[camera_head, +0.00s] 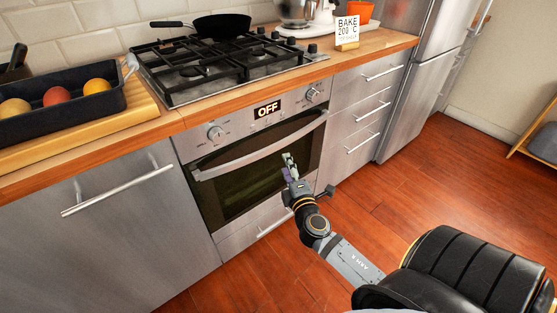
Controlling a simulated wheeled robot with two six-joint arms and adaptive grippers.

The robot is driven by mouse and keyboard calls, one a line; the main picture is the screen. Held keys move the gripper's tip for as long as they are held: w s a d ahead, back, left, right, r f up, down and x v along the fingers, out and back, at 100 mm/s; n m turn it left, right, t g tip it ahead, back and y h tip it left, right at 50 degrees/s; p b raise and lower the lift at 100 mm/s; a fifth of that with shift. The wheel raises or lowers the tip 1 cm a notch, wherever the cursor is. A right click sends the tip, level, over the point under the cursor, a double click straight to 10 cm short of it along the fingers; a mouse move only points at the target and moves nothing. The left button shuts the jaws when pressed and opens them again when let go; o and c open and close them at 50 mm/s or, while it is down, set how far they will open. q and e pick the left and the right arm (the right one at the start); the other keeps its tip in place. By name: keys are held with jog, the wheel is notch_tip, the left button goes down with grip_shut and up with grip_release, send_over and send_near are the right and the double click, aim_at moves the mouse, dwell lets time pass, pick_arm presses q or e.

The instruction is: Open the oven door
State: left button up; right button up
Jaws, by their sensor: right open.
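The oven (240,195) is set under the counter, with a dark glass door and a long curved steel handle (250,155). The door is shut. A small display above it reads OFF (267,110), between two knobs. My right gripper (289,163) is open in front of the door's right half, its fingertips close to the handle. I cannot tell whether it touches the handle. It covers part of the door glass. My left gripper is not in view.
A hob (225,62) with a black pan (220,25) is above the oven. A black tray (66,112) with fruit stands on the left counter. A sign (347,30) reads BAKE 200 °C. Drawers (365,100) and a fridge (415,95) are to the right. The wooden floor is clear.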

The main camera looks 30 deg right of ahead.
aim_at(279, 147)
jog(key=p+x, duration=0.1)
jog(key=x, duration=0.9)
jog(key=shift+w+r, duration=0.15)
jog(key=shift+w, duration=0.1)
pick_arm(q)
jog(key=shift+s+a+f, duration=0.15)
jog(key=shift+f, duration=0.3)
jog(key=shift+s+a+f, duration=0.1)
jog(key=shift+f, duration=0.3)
pick_arm(e)
jog(key=shift+c, duration=0.4)
grip_shut()
